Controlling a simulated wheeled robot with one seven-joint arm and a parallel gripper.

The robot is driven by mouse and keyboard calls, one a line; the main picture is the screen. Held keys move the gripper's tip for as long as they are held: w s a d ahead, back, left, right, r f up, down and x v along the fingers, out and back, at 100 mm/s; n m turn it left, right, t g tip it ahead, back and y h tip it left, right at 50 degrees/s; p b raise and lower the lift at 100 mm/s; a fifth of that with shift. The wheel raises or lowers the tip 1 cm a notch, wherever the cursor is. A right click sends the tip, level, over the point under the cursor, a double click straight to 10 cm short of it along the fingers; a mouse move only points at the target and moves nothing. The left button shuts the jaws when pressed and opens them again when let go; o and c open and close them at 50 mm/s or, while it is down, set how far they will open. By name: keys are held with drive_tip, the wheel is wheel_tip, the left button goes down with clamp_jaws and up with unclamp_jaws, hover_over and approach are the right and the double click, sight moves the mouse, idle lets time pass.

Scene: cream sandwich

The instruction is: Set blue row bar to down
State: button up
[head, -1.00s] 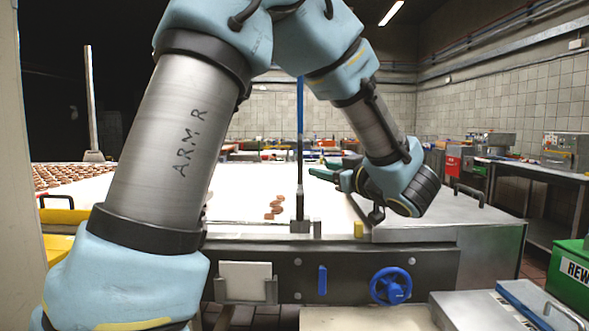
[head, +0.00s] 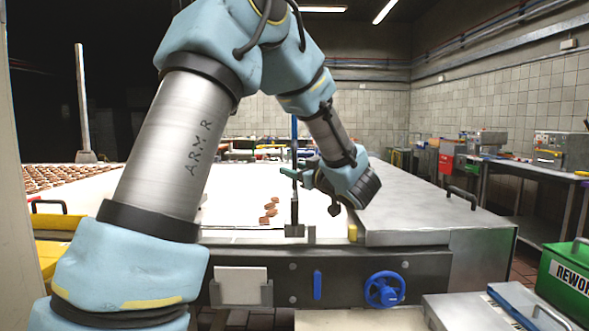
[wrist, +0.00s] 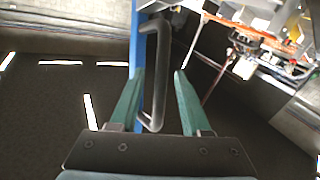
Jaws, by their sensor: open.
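The blue row bar (head: 294,137) stands upright on the near edge of the white table, with a dark lower part and a grey foot. In the wrist view the blue bar (wrist: 137,45) runs up beside a grey looped handle (wrist: 160,40). My gripper (head: 292,165) has green fingers and is at the bar's height, just at its right side. In the wrist view my gripper (wrist: 160,76) is open, with the handle showing between its fingers. The left finger overlaps the blue bar in that view. I cannot tell whether the fingers touch anything.
Brown biscuits (head: 270,211) lie on the white table (head: 240,210) left of the bar. A metal cover (head: 410,205) with a black handle is on the right. A blue handwheel (head: 384,289) and a blue lever (head: 317,285) are on the front panel. A green box (head: 566,275) stands at lower right.

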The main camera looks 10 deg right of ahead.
drive_tip(key=shift+c, duration=0.2)
clamp_jaws()
idle(1.1)
